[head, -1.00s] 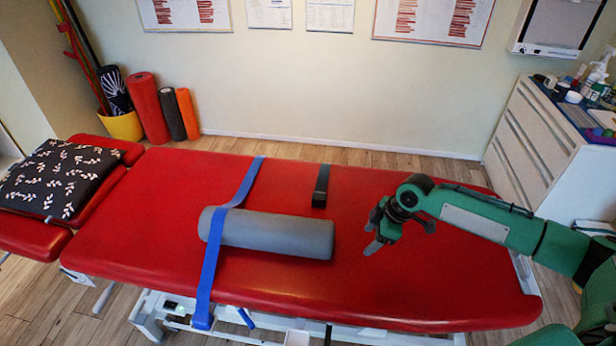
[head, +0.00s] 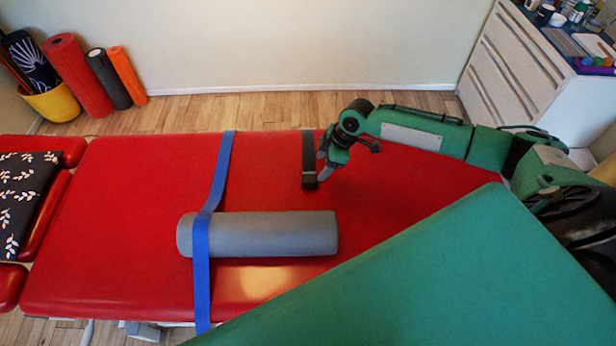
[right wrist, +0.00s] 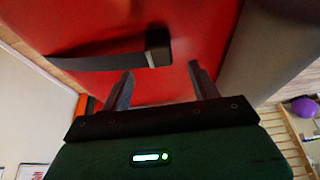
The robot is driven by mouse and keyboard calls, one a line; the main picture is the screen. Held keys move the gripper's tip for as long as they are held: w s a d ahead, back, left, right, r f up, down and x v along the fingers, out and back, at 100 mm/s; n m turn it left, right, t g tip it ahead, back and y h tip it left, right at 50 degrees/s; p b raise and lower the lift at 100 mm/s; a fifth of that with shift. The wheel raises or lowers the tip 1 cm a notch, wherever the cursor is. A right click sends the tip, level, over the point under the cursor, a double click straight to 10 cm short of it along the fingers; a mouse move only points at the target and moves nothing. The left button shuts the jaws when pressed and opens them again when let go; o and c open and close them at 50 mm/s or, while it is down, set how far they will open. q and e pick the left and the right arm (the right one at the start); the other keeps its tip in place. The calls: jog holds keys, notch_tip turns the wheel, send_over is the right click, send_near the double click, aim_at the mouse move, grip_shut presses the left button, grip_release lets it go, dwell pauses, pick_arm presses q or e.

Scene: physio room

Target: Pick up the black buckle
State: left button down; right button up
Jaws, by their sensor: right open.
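The black buckle (head: 310,181) is at the near end of a black strap (head: 308,148) that lies over the red treatment table (head: 120,210). My right gripper (head: 324,164) is just to the right of the strap, close to the buckle. In the right wrist view the buckle (right wrist: 157,47) is ahead of the two spread fingers (right wrist: 160,72), roughly centred between them. Nothing is between the fingers. I cannot tell the exact gap from fingers to buckle. My left gripper does not show.
A grey foam roller (head: 270,233) lies nearer on the table, under a blue strap (head: 202,265). A large green part, probably mine, covers the lower right. A white drawer cabinet (head: 515,75) stands at the back right. Red table surface left of the straps is clear.

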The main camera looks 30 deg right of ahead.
aim_at(311, 177)
jog(key=x, duration=0.3)
jog(key=shift+w+a+f, duration=0.1)
jog(key=shift+w+f, duration=0.05)
jog(key=shift+f, duration=0.2)
jog(key=shift+a+f+p, duration=0.2)
jog(key=shift+f+p, duration=0.15)
jog(key=shift+p, duration=0.05)
jog(key=p+x, duration=0.1)
jog(key=x, duration=0.3)
jog(key=shift+w+a+f, duration=0.1)
jog(key=shift+w, duration=0.05)
jog(key=shift+f, duration=0.2)
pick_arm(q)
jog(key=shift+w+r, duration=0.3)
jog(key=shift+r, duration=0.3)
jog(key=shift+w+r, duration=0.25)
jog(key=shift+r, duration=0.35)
pick_arm(e)
jog(key=c, duration=1.1)
